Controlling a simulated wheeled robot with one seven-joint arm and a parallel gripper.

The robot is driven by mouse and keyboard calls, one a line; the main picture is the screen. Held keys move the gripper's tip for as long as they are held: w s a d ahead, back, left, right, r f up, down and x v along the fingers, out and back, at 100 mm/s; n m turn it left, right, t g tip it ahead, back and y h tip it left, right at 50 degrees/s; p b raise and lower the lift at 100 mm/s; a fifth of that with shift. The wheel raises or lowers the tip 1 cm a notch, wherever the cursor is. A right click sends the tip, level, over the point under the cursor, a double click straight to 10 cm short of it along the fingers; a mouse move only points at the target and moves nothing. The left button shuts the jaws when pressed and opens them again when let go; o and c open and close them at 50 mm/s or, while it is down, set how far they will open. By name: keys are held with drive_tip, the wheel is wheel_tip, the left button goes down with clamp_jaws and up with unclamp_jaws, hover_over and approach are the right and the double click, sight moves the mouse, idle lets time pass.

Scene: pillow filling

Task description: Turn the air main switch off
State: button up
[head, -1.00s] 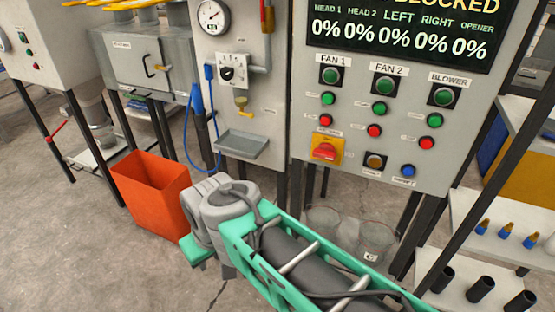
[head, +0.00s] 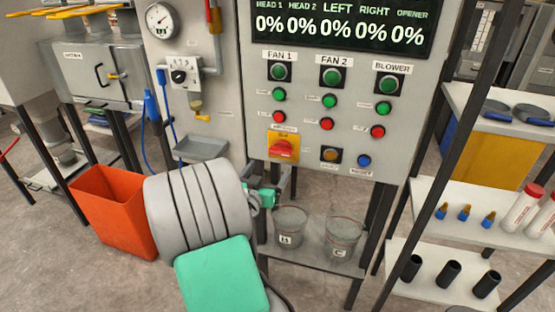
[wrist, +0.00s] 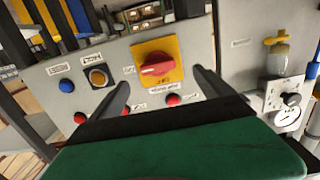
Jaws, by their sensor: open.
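The red rotary switch (head: 283,148) sits on a yellow plate low on the grey control panel, under a small label too small to read surely. In the wrist view the red handle (wrist: 156,68) lies roughly crosswise and shows upside down. My gripper (wrist: 162,90) is open and empty, with one dark finger on each side of the switch in that view. The fingers appear apart from the handle; the exact gap to the panel cannot be told. In the head view my gripper (head: 282,178) is just below the switch, partly hidden behind my grey arm link.
An amber button (head: 331,155), a blue button (head: 364,160) and red and green buttons surround the switch. Two clear buckets (head: 290,226) stand on a shelf below the panel. An orange bin (head: 112,215) stands at the left, and a shelving unit (head: 455,215) at the right.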

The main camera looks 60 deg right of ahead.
sight(279, 153)
drive_tip(key=shift+h, duration=0.3)
drive_tip(key=d+p, duration=0.1)
drive_tip(key=d, duration=0.1)
drive_tip(key=d+p, duration=0.1)
drive_tip(key=d, duration=0.2)
drive_tip(key=d+p, duration=0.1)
drive_tip(key=d, duration=0.1)
drive_tip(key=shift+w+d+r, duration=0.15)
drive_tip(key=shift+r, duration=0.15)
drive_tip(key=shift+w+d+f, duration=0.1)
drive_tip(key=shift+w+d, duration=0.05)
drive_tip(key=shift+d, duration=0.35)
drive_tip(key=shift+c, duration=0.5)
drive_tip(key=c, duration=1.3)
drive_tip(key=shift+o, duration=0.2)
